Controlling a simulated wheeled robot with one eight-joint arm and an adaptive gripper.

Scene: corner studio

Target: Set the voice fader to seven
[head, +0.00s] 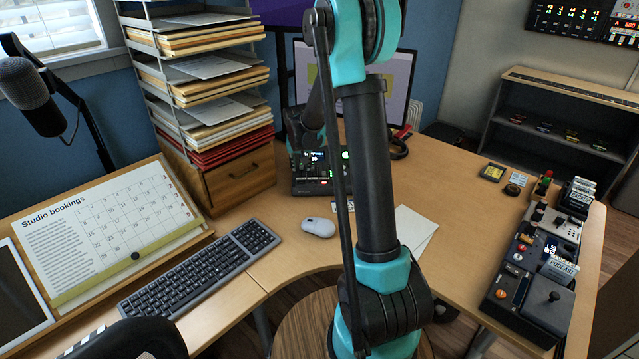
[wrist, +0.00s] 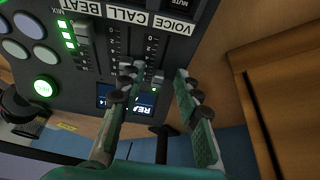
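The dark mixer console (head: 312,185) stands on the desk below the monitor, partly behind my arm. In the wrist view it appears upside down, with the voice label (wrist: 173,26) beside the call and beat labels. The voice fader's scale runs down from its label; a small light cap (wrist: 157,80) shows between my fingertips. The exact number at the cap is not readable. My gripper (wrist: 156,72) is open, one finger on each side of the voice strip. Whether either finger touches the cap cannot be told. The left finger partly hides the lit display (wrist: 146,102).
The beat fader (wrist: 83,35) and lit green buttons are on the left in the wrist view. A wooden drawer box (head: 238,178) with paper trays stands left of the mixer. A mouse (head: 319,227) and keyboard (head: 200,268) lie in front.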

